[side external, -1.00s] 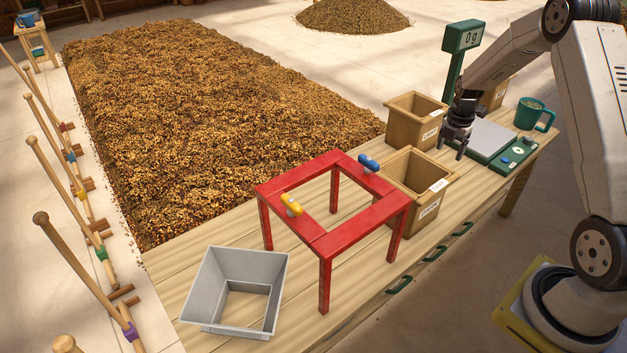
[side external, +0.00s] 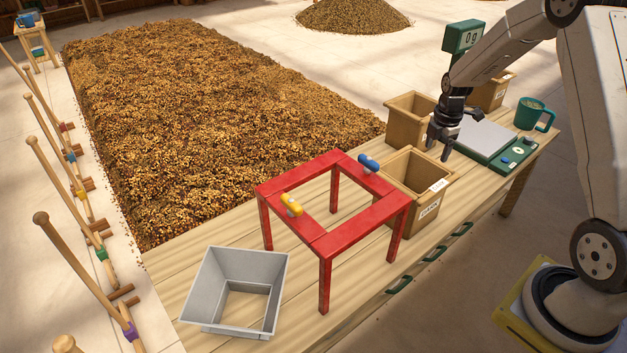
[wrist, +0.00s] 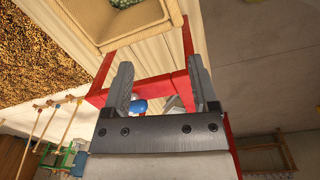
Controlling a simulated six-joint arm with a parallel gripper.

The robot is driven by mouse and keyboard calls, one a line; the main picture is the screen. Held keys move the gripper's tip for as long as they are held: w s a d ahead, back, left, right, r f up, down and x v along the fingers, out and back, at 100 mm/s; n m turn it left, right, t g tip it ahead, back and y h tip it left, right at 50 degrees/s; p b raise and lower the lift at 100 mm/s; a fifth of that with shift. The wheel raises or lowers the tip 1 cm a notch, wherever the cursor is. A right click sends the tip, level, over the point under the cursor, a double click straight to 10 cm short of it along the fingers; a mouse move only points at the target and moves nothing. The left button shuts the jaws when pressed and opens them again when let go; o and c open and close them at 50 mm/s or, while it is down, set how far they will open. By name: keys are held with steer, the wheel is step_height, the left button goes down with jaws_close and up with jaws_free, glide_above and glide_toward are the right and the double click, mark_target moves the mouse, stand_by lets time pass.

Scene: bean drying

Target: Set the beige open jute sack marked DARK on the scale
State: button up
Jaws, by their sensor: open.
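Three beige open sacks with labels stand on the table in the side view: a front one (side external: 436,222), one behind it (side external: 401,128) and one by the display post (side external: 488,97). The lettering is too small for me to tell surely which says DARK. My gripper (side external: 438,153) is open and empty, pointing down above the far right part of the front sack. The scale (side external: 480,140) is to the right with its plate bare, and its display (side external: 463,37) reads 0 g. In the wrist view my gripper (wrist: 161,85) has its fingers apart, and a beige sack (wrist: 152,28) is at the top.
A red stand (side external: 330,243) with a yellow and a blue clip is left of the front sack. A grey open bin (side external: 210,290) is at the table's near left. A green mug (side external: 535,112) stands at the scale's far right. Table is bare between bin and stand.

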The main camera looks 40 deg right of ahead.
steer(key=s+a+r+m, duration=0.1)
steer(key=s+a+m, duration=0.3)
steer(key=a, duration=0.4)
steer(key=s+a+r+m+t, duration=0.1)
steer(key=s+a+r+m, duration=0.1)
steer(key=s+a+m, duration=0.2)
steer(key=s+a+r+m+t, duration=0.1)
steer(key=s+a+m, duration=0.3)
steer(key=a, duration=0.9)
steer(key=r+m, duration=0.1)
steer(key=m, duration=0.2)
steer(key=shift+s+r, duration=0.2)
steer(key=shift+s, duration=0.1)
